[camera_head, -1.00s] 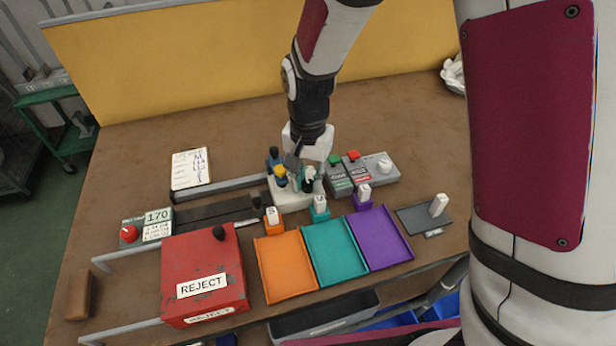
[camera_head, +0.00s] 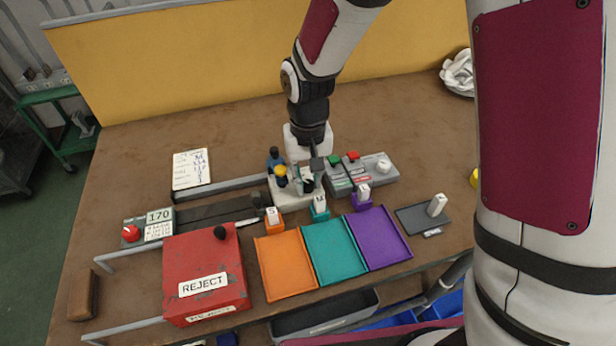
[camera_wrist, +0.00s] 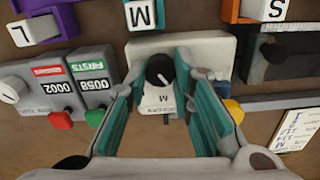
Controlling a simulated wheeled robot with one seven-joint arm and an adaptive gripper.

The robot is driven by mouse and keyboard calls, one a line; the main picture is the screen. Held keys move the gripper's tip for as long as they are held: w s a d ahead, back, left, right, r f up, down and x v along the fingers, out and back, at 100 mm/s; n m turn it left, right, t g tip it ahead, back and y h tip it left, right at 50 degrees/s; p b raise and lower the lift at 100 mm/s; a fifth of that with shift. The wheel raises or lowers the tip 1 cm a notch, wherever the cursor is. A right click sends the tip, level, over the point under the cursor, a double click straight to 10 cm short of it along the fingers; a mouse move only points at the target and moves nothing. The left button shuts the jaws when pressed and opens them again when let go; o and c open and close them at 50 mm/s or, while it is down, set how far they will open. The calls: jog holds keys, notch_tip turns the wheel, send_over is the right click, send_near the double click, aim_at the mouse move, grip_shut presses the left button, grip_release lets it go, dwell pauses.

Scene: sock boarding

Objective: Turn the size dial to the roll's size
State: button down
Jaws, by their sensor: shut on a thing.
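The size dial (camera_wrist: 160,72) is a black knob with a pale pointer mark on a white block (camera_wrist: 205,50) in the wrist view. I cannot make out the roll.
Orange (camera_head: 287,268), teal (camera_head: 334,250) and purple (camera_head: 379,239) trays lie in front, with size-lettered posts behind them. A red REJECT box (camera_head: 205,275) stands left. A grey counter box (camera_head: 372,168) sits close right of the gripper. Yellow (camera_head: 281,172) and dark blue (camera_head: 273,155) knobs stand close left.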

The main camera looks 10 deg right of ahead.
aim_at(308, 183)
jog(key=shift+n, duration=1.1)
jog(key=c, duration=1.7)
grip_release()
jog(key=shift+o, duration=0.2)
notch_tip(308, 183, up, 12)
